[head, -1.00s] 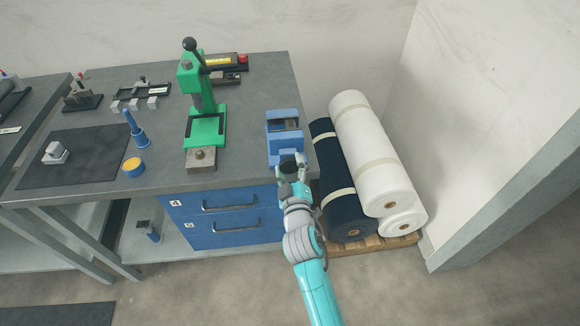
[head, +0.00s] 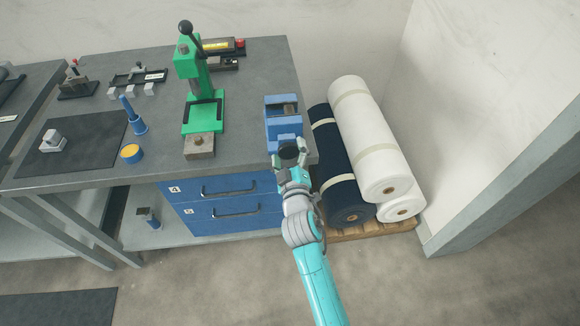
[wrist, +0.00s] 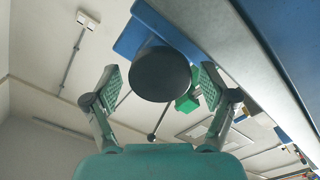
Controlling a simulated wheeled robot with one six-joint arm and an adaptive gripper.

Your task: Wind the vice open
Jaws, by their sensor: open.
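The blue vice (head: 284,118) sits at the right front corner of the grey bench. A black round knob (head: 289,152) is at its front end, facing me. My gripper (head: 289,150) is at the bench's front edge with its fingers spread around the knob. In the wrist view, the black knob (wrist: 160,74) lies between the two green-padded fingers of my gripper (wrist: 161,84), with a gap on each side. Part of the blue vice (wrist: 140,32) shows behind the knob. The vice's screw is hidden from both views.
A green press (head: 200,95) stands left of the vice on the bench (head: 250,100). Rolls of white (head: 365,130) and dark blue (head: 335,170) material lie on a pallet to the right, close to my arm. Blue drawers (head: 225,205) are below.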

